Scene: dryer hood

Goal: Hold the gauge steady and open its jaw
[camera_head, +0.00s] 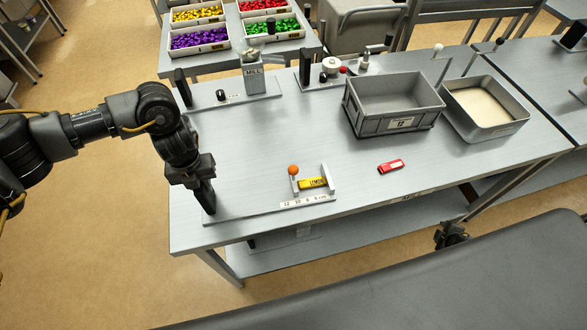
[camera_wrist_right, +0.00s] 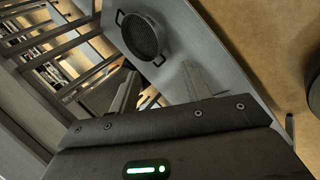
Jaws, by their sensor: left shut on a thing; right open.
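The gauge is a low grey plate with a number scale (camera_head: 302,202) at the table's front left. It has an upright jaw topped by an orange knob (camera_head: 293,170) and another grey upright (camera_head: 328,178) to the right. A yellow packet marked LEMON (camera_head: 313,183) lies between these uprights; I cannot tell whether they touch it. My left gripper (camera_head: 205,190) is shut at the gauge's left end, on what looks like its dark handle, mostly hidden by the fingers. My right gripper (camera_wrist_right: 160,72) is open and empty in the right wrist view, away from the gauge.
A red packet (camera_head: 391,166) lies right of the gauge. A grey crate (camera_head: 390,125) and a metal pan of pale powder (camera_head: 489,130) stand behind it. A mill (camera_head: 253,80) is at the back left. A round sieve (camera_wrist_right: 143,37) shows in the wrist view. The table's middle is clear.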

